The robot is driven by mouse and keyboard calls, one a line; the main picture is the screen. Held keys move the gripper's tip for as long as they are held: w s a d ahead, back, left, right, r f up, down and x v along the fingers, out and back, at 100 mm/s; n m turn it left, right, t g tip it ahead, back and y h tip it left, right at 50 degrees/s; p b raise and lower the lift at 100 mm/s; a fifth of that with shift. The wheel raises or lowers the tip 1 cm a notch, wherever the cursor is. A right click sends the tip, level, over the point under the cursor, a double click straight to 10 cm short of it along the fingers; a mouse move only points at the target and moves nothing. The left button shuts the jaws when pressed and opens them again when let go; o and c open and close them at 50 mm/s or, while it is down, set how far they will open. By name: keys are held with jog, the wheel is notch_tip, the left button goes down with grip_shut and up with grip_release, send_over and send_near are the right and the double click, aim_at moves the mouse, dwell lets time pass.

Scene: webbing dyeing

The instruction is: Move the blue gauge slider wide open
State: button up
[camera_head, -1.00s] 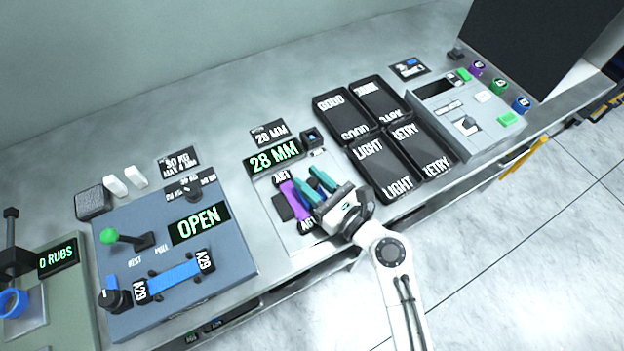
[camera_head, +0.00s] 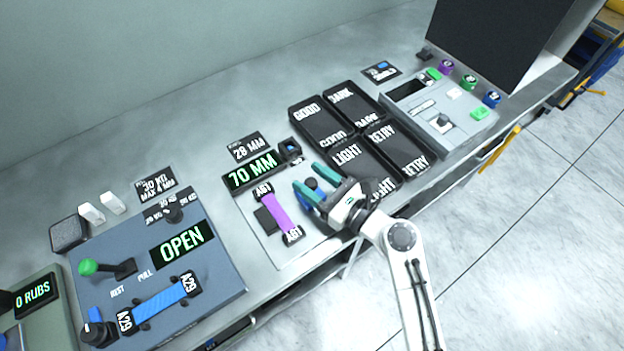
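The gauge is a light grey plate (camera_head: 290,252) with a green display (camera_head: 252,171) reading 70 MM. A purple strap (camera_head: 275,214) with black A61 tags at both ends lies on it, beside a dark block (camera_head: 265,219). The blue gauge slider (camera_head: 311,184) is at the plate's right side, well apart from the strap, and partly hidden by my fingers. My gripper (camera_head: 308,178) has its teal fingers spread, one on each side of the slider's knob. I cannot tell whether they touch it.
A small black block (camera_head: 290,149) sits behind the gauge. Left is a blue-grey machine (camera_head: 215,268) with a green-knobbed lever (camera_head: 88,267) and a blue strap (camera_head: 160,302).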

jog(key=shift+s, duration=0.1)
jog(key=b+v, duration=0.1)
jog(key=v, duration=0.9)
jog(key=shift+s+d, duration=0.2)
jog(key=shift+d, duration=0.05)
